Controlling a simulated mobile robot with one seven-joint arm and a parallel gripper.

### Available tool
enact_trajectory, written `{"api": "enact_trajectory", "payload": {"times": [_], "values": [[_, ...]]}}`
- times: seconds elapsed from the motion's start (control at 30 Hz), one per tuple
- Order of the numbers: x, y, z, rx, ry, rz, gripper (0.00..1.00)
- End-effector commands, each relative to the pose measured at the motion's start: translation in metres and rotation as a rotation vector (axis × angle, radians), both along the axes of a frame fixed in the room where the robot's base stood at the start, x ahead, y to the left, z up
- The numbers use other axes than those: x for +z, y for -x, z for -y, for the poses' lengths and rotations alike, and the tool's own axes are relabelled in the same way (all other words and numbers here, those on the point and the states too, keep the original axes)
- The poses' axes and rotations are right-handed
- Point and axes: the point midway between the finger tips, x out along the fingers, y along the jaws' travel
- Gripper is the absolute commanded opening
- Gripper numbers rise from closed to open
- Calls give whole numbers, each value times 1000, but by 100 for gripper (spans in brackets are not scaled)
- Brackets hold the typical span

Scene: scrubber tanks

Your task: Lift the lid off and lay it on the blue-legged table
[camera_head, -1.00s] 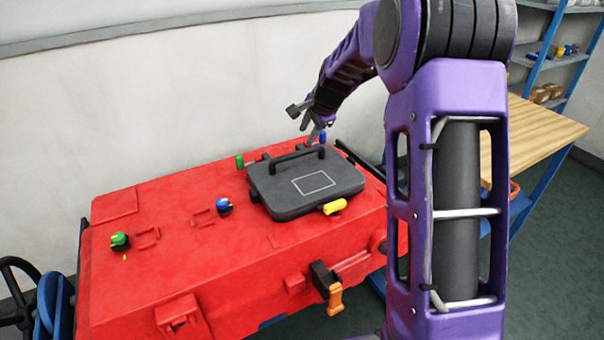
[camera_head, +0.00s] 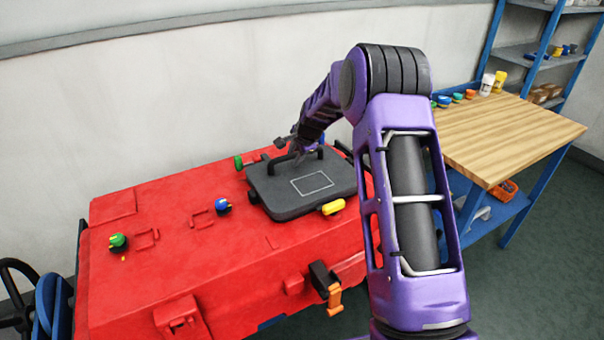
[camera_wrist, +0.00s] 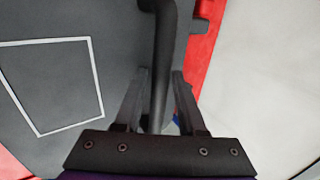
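The dark grey lid (camera_head: 275,195) lies on the red tank (camera_head: 170,235), with a pale rectangle outlined on its top. Its black bar handle (camera_head: 262,165) stands up along the far side. My gripper (camera_head: 299,156) is at this handle, fingers pointing down. In the wrist view the handle (camera_wrist: 162,50) runs between the two fingers of my gripper (camera_wrist: 160,72), which stand apart on either side of it. I see no clear grip on the bar. The blue-legged table (camera_head: 500,135) with a wooden top stands to the right, partly hidden by my arm.
Yellow (camera_head: 333,207), blue (camera_head: 223,206) and green (camera_head: 239,162) knobs sit around the lid. Several small colored items and white and yellow containers (camera_head: 487,84) stand at the table's back edge; its front is clear. Blue shelving (camera_head: 540,52) stands behind it.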

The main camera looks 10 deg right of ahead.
Motion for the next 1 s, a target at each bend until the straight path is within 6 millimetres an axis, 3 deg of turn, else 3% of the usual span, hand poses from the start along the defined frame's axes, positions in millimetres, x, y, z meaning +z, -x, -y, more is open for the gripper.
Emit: {"api": "enact_trajectory", "payload": {"times": [0.2, 0.43, 1.0], "values": [[-1, -1, 0, 1, 1, 0, 40], [0, 0, 0, 1, 1, 0, 0], [9, -2, 0, 1, 1, 6, 0]]}}
